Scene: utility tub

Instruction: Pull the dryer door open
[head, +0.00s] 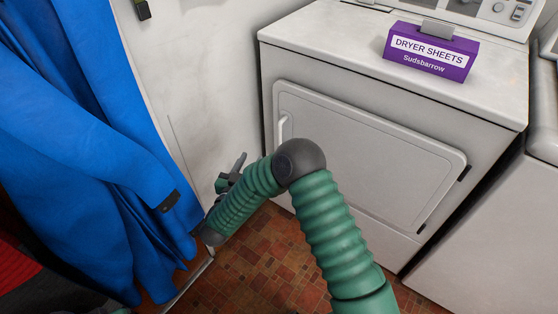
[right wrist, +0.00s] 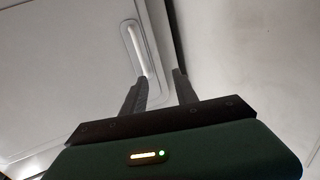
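The dryer door (head: 370,155) is a white panel on the front of the white dryer (head: 350,45); it looks closed. Its white handle (head: 283,128) is a short vertical grip at the door's left edge. Dark hinges show at the door's right side. My right gripper (head: 237,170) is left of the handle and lower in the picture, partly hidden by my own green arm. In the right wrist view its two dark fingers (right wrist: 161,75) are apart with nothing between them. The handle (right wrist: 136,48) shows just beyond the left finger, outside the gap. My left gripper is not in view.
A purple dryer sheets box (head: 430,52) stands on the dryer top. Blue cloth (head: 75,130) hangs at the left beside a white wall (head: 200,70). Another white appliance (head: 500,220) stands close at the right. Red-brown tiled floor (head: 270,260) is bare before the dryer.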

